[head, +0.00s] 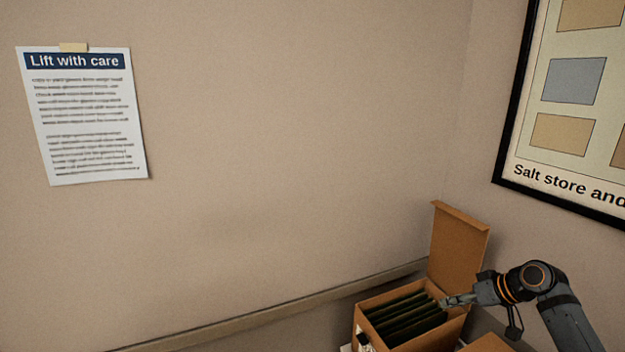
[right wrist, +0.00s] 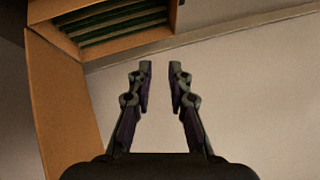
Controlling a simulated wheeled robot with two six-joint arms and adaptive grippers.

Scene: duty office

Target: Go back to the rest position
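My right gripper (head: 448,301) is at the lower right of the head view, in front of the raised lid of an open cardboard box. In the right wrist view the right gripper (right wrist: 160,75) has its two fingers apart with nothing between them. Its fingertips point toward the wall, just beside the box. My left gripper is in neither view.
The cardboard box (head: 398,292) holds several dark green files, also visible in the right wrist view (right wrist: 110,47). Its lid (head: 457,245) stands up at the back. A rail (head: 270,308) runs along the wall. A notice (head: 88,115) and framed poster (head: 575,150) hang there.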

